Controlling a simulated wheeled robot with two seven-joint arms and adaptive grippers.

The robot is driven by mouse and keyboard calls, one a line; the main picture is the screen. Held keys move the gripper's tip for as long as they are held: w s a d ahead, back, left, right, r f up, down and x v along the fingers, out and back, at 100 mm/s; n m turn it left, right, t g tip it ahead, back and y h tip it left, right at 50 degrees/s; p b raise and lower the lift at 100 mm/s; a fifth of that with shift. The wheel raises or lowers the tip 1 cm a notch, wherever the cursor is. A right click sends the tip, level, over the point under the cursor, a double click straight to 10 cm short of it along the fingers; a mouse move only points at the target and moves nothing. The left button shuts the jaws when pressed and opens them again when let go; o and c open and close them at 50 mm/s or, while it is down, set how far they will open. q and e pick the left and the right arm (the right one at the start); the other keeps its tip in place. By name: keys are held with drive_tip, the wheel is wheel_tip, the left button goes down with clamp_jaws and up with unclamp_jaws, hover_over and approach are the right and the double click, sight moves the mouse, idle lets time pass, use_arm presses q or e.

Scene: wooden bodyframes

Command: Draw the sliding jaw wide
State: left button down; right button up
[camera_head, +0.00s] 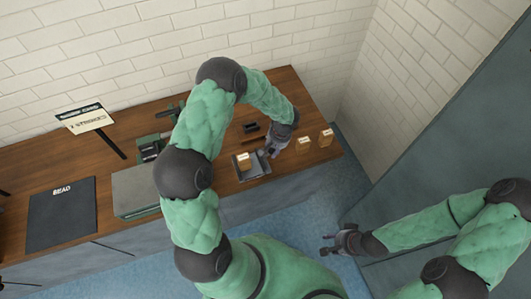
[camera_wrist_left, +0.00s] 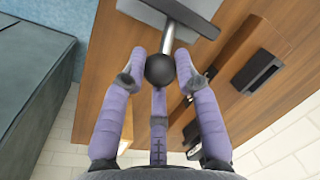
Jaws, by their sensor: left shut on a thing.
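A dark grey fixture (camera_head: 262,172) lies near the front edge of the wooden bench, with a small wooden block (camera_head: 243,161) on it. In the left wrist view, a black ball knob (camera_wrist_left: 160,70) sits on a metal rod (camera_wrist_left: 168,38) that runs to a grey bar (camera_wrist_left: 190,14). I cannot tell for certain which part is the sliding jaw. My left gripper (camera_head: 268,150) is at the fixture's right side; its fingers (camera_wrist_left: 162,72) are shut on the knob. My right gripper (camera_head: 328,244) is empty, with its fingers apart, off the bench in front.
Two small wooden blocks (camera_head: 303,144) (camera_head: 326,138) stand to the right on the bench (camera_head: 290,90). A grey-green box (camera_head: 135,190), a green device (camera_head: 150,147), a sign (camera_head: 86,119) and a black mat (camera_head: 62,215) are to the left. A brick wall stands behind.

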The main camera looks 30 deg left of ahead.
use_arm(q)
drive_tip(key=shift+w+d, duration=0.2)
drive_tip(key=shift+w, duration=0.2)
drive_tip(key=shift+a+r, duration=0.1)
drive_tip(key=shift+r, duration=0.05)
drive_tip(key=c, duration=0.9)
unclamp_jaws()
drive_tip(key=shift+w, duration=0.1)
drive_tip(key=shift+c, duration=0.2)
drive_tip(key=shift+r, duration=0.1)
drive_tip(key=r, duration=0.3)
drive_tip(key=d+r, duration=0.1)
drive_tip(key=r, duration=0.3)
drive_tip(key=d+r, duration=0.1)
drive_tip(key=r, duration=0.3)
drive_tip(key=shift+w+d+r, duration=0.2)
drive_tip(key=shift+d, duration=0.05)
